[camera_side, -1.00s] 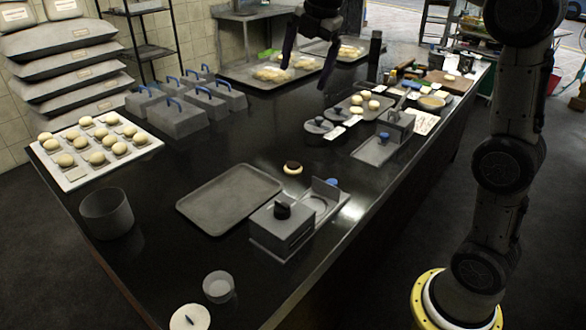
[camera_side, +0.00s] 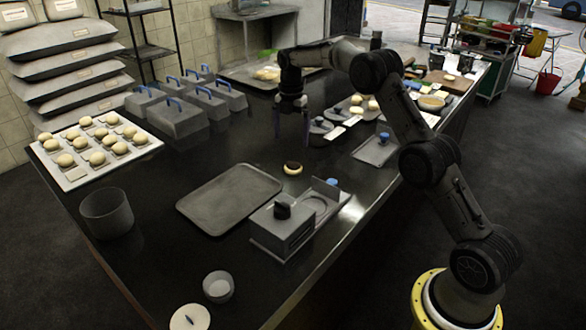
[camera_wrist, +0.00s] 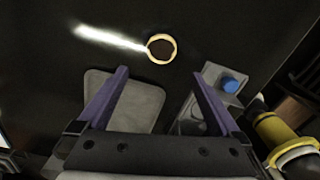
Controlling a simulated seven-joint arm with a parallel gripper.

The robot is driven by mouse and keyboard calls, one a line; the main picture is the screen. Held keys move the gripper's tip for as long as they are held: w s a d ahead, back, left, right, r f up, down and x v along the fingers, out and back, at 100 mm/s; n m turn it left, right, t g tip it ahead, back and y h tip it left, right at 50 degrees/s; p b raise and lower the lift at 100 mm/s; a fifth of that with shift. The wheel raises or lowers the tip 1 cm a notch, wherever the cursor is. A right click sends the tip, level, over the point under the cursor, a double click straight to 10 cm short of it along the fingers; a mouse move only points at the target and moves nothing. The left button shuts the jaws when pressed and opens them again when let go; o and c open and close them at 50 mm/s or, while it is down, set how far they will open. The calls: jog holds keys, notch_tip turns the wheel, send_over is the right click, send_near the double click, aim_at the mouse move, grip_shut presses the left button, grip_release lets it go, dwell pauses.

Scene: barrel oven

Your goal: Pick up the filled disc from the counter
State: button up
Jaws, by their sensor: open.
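The filled disc (camera_side: 293,167) is a small pale dough round with a dark brown filling on top. It lies flat on the black counter (camera_side: 225,147), just behind the grey tray and the press box. In the wrist view the disc (camera_wrist: 161,48) shows ahead of the fingertips, between them in width. My gripper (camera_side: 291,138) points down above the counter, behind the disc in the side view and apart from it. In the wrist view my gripper (camera_wrist: 157,72) has its two fingers spread with nothing between them.
An empty grey tray (camera_side: 228,200) and a metal press box (camera_side: 282,228) with a dark knob stand near the disc. Small lidded pieces and a tray of dough balls (camera_side: 357,106) lie to the right of my gripper. Grey blue-handled boxes (camera_side: 170,118) stand left. Counter around the disc is clear.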

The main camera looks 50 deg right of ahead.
aim_at(292, 161)
notch_tip(292, 161, down, 10)
jog(key=shift+s+f, duration=0.15)
jog(key=shift+f, duration=0.05)
dwell(0.3)
jog(key=c, duration=1.3)
jog(key=shift+r, duration=0.1)
